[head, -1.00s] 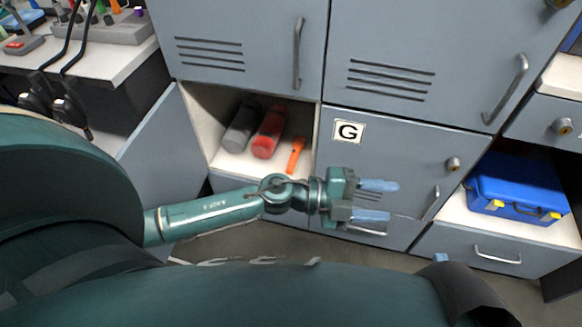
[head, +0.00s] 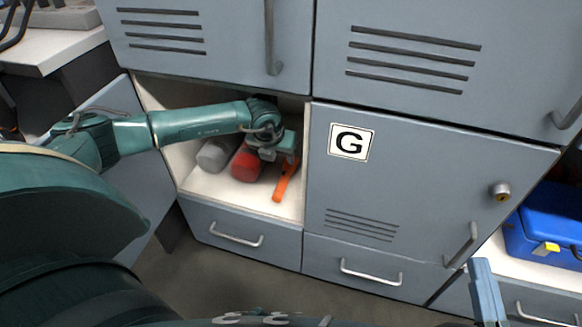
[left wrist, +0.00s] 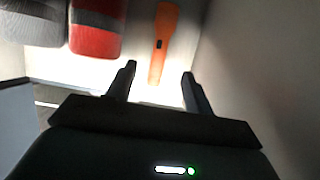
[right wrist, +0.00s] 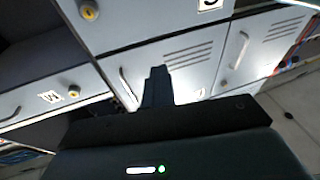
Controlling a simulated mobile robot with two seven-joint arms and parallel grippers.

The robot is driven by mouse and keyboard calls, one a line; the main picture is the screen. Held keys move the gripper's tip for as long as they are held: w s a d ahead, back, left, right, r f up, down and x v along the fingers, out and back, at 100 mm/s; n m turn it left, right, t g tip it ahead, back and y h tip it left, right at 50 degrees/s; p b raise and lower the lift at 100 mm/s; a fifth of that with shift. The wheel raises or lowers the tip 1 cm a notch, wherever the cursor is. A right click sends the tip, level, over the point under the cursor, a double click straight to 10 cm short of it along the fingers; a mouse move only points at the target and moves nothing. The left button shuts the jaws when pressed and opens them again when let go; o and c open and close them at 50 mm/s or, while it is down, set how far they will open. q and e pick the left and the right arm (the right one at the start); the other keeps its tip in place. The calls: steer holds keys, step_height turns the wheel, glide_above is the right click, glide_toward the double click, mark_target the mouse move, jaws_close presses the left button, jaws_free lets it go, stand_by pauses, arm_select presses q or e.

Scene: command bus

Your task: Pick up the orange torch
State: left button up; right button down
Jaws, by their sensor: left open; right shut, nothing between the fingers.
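The orange torch (head: 285,181) lies on the white floor of the open cubby, at its right side. It also shows in the left wrist view (left wrist: 164,42), ahead of the fingers and roughly in line with the gap between them. My left gripper (head: 280,150) is in the cubby over the torch's far part, which it partly hides in the head view. In the left wrist view my left gripper (left wrist: 160,80) is open and empty. My right gripper (head: 486,290) is at the lower right in front of the cabinets, shut and empty; it also shows in the right wrist view (right wrist: 158,72).
A red cylinder (head: 245,164) and a grey cylinder (head: 215,154) lie left of the torch. The cubby's right wall (left wrist: 255,70) is close to the torch. An open door (head: 130,165) stands at the left. A closed door marked G (head: 400,180) is on the right.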

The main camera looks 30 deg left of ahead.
arm_select(q)
steer(key=b, duration=0.4)
glide_above(286, 173)
steer(key=s, duration=0.2)
steer(key=f, duration=0.7)
steer(key=shift+s+d, duration=0.15)
steer(key=shift+s, duration=0.05)
steer(key=b+x, duration=0.1)
steer(key=x, duration=0.1)
steer(key=b+x, duration=0.2)
steer(key=x, duration=0.1)
steer(key=shift+w+d+f, duration=0.1)
steer(key=shift+f, duration=0.05)
steer(key=shift+w+f, duration=0.1)
steer(key=shift+f, duration=0.05)
jaws_close()
arm_select(e)
step_height(286, 173, up, 8)
steer(key=n+t+y, duration=0.1)
steer(key=n+y, duration=0.6)
steer(key=shift+w+d+n+t+y, duration=0.3)
steer(key=shift+d+n+t+y, duration=0.05)
steer(key=shift+n+t+y, duration=0.05)
